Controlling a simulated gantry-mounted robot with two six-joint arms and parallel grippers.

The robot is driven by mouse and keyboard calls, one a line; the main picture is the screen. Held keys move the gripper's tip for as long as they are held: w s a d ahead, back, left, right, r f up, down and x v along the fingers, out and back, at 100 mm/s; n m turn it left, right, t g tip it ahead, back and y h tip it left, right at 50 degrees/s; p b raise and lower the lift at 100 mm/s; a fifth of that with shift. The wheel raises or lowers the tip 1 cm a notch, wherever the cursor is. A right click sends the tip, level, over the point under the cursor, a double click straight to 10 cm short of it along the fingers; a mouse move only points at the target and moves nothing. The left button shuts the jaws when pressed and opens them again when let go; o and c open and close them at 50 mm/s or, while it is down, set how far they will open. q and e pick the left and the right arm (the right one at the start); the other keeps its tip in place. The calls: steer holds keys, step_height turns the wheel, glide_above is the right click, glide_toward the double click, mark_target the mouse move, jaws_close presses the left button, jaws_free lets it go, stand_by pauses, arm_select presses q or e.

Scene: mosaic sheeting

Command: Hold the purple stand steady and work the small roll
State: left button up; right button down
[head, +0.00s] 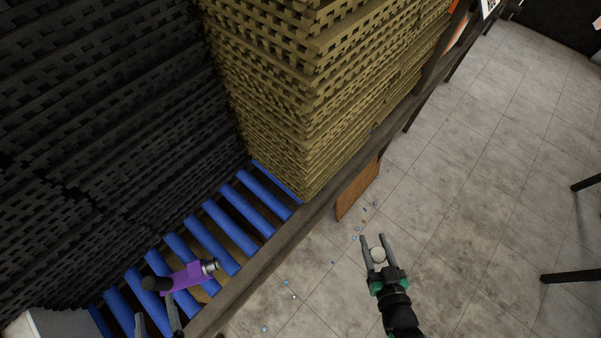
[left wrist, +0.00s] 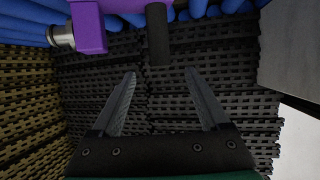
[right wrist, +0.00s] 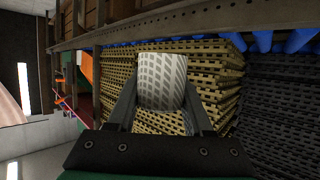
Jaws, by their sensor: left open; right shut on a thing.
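The purple stand (head: 186,276) lies on the blue rollers at the lower left of the head view, with a dark cylindrical part at one end and a metal tip at the other. It also shows at the top of the left wrist view (left wrist: 90,27). My left gripper (left wrist: 160,85) is open and empty, with its fingers just short of the stand's dark bar. In the head view its fingers (head: 157,318) are at the bottom edge. My right gripper (head: 374,243) is shut on the small roll (right wrist: 162,82), which is pale with a grey tread pattern, held above the floor.
Blue rollers (head: 240,218) run along a dark frame rail (head: 262,268). Tall stacks of tan mats (head: 320,110) and black mats (head: 90,130) stand behind. Small coloured bits lie on the tiled floor (head: 480,190), which is otherwise open around the right arm.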

arm_select(q)
steer(key=w+a+p, duration=0.1)
steer(key=w+a, duration=0.1)
glide_above(166, 276)
steer(key=f, duration=0.4)
steer(key=shift+a+f+b, duration=0.15)
steer(key=shift+a+b, duration=0.15)
steer(key=shift+a, duration=0.05)
jaws_close()
stand_by(0.4)
jaws_free()
